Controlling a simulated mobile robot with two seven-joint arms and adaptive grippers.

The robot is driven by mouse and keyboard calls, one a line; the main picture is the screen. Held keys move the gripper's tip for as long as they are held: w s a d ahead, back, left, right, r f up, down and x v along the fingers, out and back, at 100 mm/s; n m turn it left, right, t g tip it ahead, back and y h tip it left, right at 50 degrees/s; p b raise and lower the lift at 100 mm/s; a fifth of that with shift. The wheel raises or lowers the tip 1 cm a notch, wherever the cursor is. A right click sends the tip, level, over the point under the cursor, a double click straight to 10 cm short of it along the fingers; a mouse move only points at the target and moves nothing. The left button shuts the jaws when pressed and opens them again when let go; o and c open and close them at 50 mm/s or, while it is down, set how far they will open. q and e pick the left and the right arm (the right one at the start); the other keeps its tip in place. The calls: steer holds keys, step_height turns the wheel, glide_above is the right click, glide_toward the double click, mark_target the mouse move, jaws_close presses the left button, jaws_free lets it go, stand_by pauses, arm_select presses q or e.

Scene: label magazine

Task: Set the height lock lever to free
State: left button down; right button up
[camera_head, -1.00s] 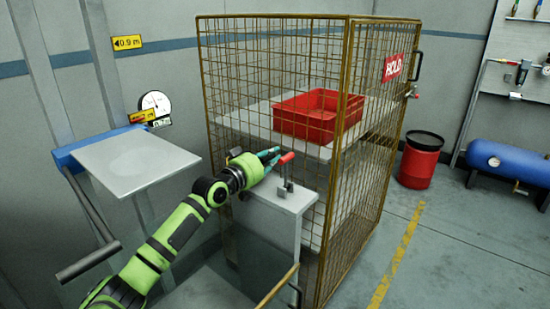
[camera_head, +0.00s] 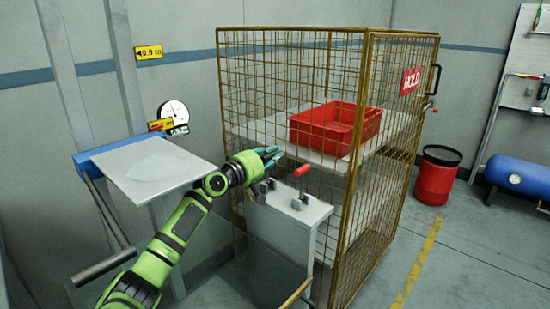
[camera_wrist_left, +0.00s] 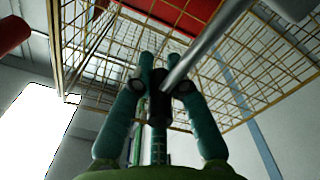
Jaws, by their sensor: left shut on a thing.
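My left gripper (camera_head: 272,156) is above the left part of a small grey stand (camera_head: 296,216) in front of the cage. In the left wrist view, its fingers (camera_wrist_left: 160,92) are closed on a dark piece (camera_wrist_left: 158,108), with a grey rod (camera_wrist_left: 200,47) reaching up and right from it. I cannot tell for certain that this is the height lock lever. A red-handled lever (camera_head: 303,169) stands on the stand, to the right of the fingertips and apart from them. A small dark fitting (camera_head: 263,186) shows below the gripper. My right gripper is not in view.
A wire cage (camera_head: 364,150) with a HOLD sign stands behind the stand and holds a red bin (camera_head: 352,138). A grey platform (camera_head: 140,170) is at the left, below a dial (camera_head: 172,113). A red drum (camera_head: 436,178) stands right. Open floor lies at the right front.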

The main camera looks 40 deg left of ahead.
arm_select(q)
steer(key=shift+a+r, duration=0.1)
steer(key=shift+r, duration=0.05)
steer(key=c, duration=1.2)
jaws_free()
steer(key=shift+s+f, duration=0.2)
steer(key=shift+s, duration=0.25)
steer(key=s, duration=0.6)
steer(key=shift+s+a+r, duration=0.15)
steer(key=shift+s+a, duration=0.15)
